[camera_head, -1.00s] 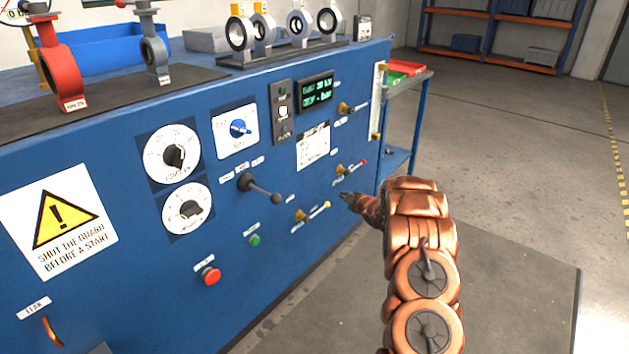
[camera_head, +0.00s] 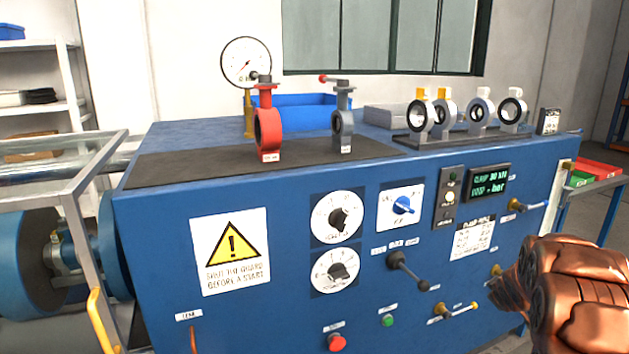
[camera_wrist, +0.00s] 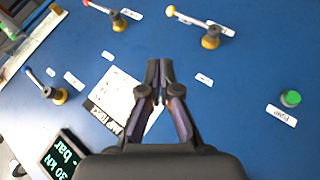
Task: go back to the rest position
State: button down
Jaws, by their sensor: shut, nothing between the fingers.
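My gripper (camera_wrist: 160,68) shows in the wrist view with its two fingertips together and nothing between them. It is in front of the blue bench panel (camera_wrist: 235,60), apart from any lever as far as I can tell. In the head view my copper-coloured arm (camera_head: 575,290) is at the lower right edge, and the gripper itself is hard to make out there.
A red valve (camera_head: 267,128) and a grey valve (camera_head: 342,125) stand on the bench top. Several ring-shaped valves (camera_head: 480,112) stand in a rack at the right. A guard frame (camera_head: 80,180) is at the left. A side cart (camera_head: 590,185) stands beyond the bench.

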jog(key=s+a+r+m+g+y, duration=0.1)
jog(key=s+a+r+m+g, duration=0.2)
jog(key=s+a, duration=1.1)
jog(key=s+a+r+g+y, duration=0.2)
jog(key=s+a+g, duration=0.45)
jog(key=s, duration=1.25)
jog(key=s+a+r+m+g+y, duration=0.1)
jog(key=s+a+r+m+g, duration=0.15)
jog(key=s+a, duration=1.2)
notch_tip(320, 180, up, 20)
jog(key=s+d+t+p, duration=0.1)
jog(key=s+d+p, duration=0.1)
jog(key=p, duration=1.6)
jog(key=shift+s+d+t+p, duration=0.15)
jog(key=shift+t+p, duration=0.15)
